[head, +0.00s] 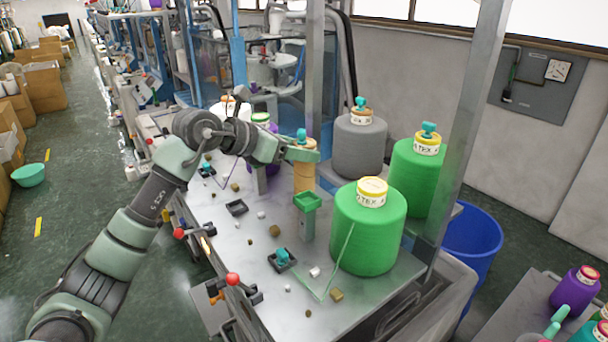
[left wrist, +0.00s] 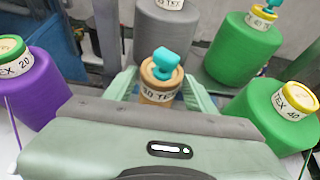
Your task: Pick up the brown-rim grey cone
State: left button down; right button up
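The grey cone (head: 358,147) stands upright at the back of the bench, with a brownish-rimmed label and a teal piece on top. Its grey body also shows at the top of the left wrist view (left wrist: 165,32). My left gripper (head: 303,151) is in front and left of it, apart from it. A slim tan cone with a brown rim and teal top piece (left wrist: 160,78) stands between the spread left fingers (left wrist: 160,92). The gripper looks open; contact with the tan cone is hard to tell. My right gripper is not in view.
Large green cones stand at the front right (head: 368,232) and back right (head: 417,176). A purple cone (left wrist: 33,88) is on the left in the wrist view. A green-topped post (head: 307,220) and small loose pieces are on the bench (head: 240,275). A metal upright (head: 468,120) rises at right.

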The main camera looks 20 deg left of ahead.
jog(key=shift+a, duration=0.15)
pick_arm(q)
jog(key=shift+r, duration=0.35)
notch_tip(320, 180, up, 19)
jog(key=b, duration=0.4)
jog(key=shift+r+b, duration=0.15)
jog(key=shift+b, duration=0.15)
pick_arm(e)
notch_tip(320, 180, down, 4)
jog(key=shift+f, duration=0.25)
